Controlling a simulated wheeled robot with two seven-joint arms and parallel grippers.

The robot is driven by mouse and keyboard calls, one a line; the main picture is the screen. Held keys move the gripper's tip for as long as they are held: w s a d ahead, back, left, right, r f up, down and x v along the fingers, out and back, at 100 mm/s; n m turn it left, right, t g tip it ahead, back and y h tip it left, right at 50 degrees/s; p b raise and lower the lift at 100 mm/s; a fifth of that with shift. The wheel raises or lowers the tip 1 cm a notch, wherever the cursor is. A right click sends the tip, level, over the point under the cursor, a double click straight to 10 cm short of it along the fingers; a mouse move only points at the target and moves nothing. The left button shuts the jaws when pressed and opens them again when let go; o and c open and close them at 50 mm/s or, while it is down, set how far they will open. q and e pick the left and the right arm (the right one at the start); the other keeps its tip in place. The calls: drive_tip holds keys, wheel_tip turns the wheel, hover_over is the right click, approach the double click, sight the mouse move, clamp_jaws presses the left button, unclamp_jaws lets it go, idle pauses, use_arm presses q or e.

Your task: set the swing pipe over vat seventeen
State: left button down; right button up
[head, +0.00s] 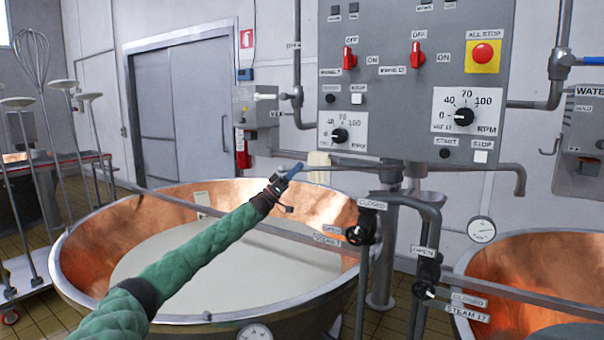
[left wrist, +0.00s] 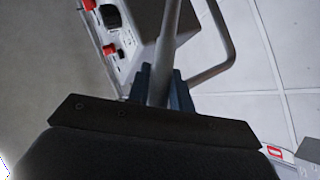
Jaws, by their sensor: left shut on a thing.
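A grey swing pipe (head: 470,167) runs level from the upright column below the control panel. Its right end (head: 520,188) turns down and appears above the right copper vat (head: 575,272), beside the label STEAM 17; depth is hard to judge. Left of the column, a grey bar (head: 345,166) reaches out over the far rim of the left vat (head: 75,262). My left gripper (head: 298,168) is shut on this bar near its left end. The left wrist view shows the bar (left wrist: 168,45) between the blue fingers (left wrist: 158,92). My right gripper is out of view.
The control panel (head: 400,95) hangs behind the vats. Valve pipes (head: 432,215) and a slanting rail stand between the vats. A dial gauge (head: 481,230) is at the right vat's rim. A rack of long tools (head: 35,200) stands at the left.

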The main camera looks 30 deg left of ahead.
use_arm(q)
drive_tip(key=shift+w+a, duration=0.1)
drive_tip(key=shift+w, duration=0.1)
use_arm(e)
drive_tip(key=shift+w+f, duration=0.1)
use_arm(q)
drive_tip(key=shift+f, duration=0.1)
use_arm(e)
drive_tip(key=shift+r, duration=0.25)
use_arm(q)
drive_tip(key=c, duration=1.3)
unclamp_jaws()
drive_tip(key=shift+o, duration=0.2)
drive_tip(key=shift+s+a+f, duration=0.1)
drive_tip(key=shift+f, duration=0.1)
drive_tip(key=b+v, duration=0.2)
drive_tip(key=v, duration=0.5)
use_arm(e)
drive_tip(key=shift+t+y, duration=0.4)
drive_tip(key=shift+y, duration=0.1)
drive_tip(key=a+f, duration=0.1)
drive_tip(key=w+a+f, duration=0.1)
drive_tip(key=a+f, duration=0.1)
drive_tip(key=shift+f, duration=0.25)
